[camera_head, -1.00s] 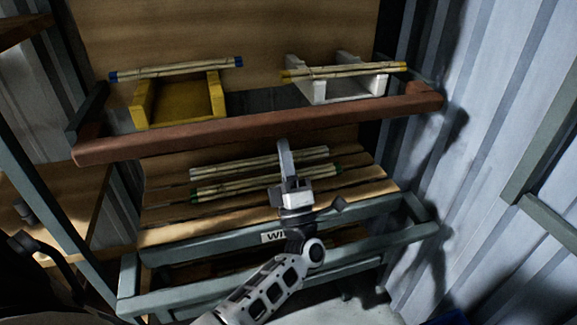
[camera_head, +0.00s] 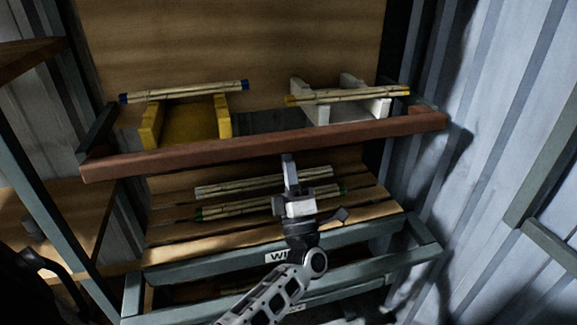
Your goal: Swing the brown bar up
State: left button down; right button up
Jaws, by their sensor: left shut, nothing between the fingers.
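The long brown bar (camera_head: 265,147) runs across the front of the upper shelf in the head view, joined at each end to a dark side arm. My left gripper (camera_head: 288,160) is shut and empty. It points upward, with its fingertips just below the bar's middle in the picture. I cannot tell whether the tips touch the bar. My right gripper does not show.
A yellow holder (camera_head: 152,125) and a white holder (camera_head: 318,108) behind the bar carry rattan bundles (camera_head: 184,92). More bundles (camera_head: 263,182) lie on the slatted shelf (camera_head: 375,195) behind my gripper. A corrugated wall (camera_head: 490,130) stands at right.

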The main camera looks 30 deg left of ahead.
aim_at(284, 136)
pick_arm(q)
jog(key=shift+w+a+r, duration=0.1)
jog(key=shift+a+r, duration=0.1)
jog(key=shift+r, duration=0.3)
jog(key=shift+s+d+r+p, duration=0.1)
jog(key=shift+s+r+p, duration=0.1)
jog(key=shift+r+p, duration=0.6)
jog(key=shift+s, duration=0.1)
jog(key=shift+d, duration=0.1)
